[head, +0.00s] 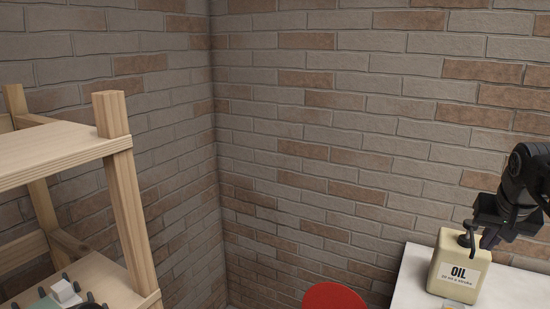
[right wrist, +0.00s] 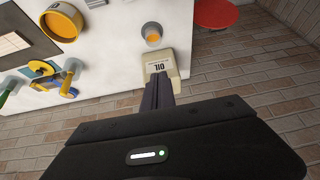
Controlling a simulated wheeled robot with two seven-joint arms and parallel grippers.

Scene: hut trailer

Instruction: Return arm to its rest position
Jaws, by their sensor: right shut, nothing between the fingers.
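My right gripper (head: 472,240) comes in from the right edge of the head view. Its fingers are shut and empty, pointing down by the top of a cream oil can (head: 458,272). The closed fingers (right wrist: 158,92) also show in the right wrist view, overlapping the near side of the oil can (right wrist: 157,62). I cannot tell whether they touch it. The can stands upright on a white table (head: 412,272). My left gripper is not in view.
A wooden shelf (head: 60,147) stands at the left, with small items on its lower board. A red round seat (head: 335,296) is beside the table. The right wrist view shows a yellow container (right wrist: 60,24), an orange-filled cup (right wrist: 152,36) and coloured tools (right wrist: 66,84). Brick walls close the corner.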

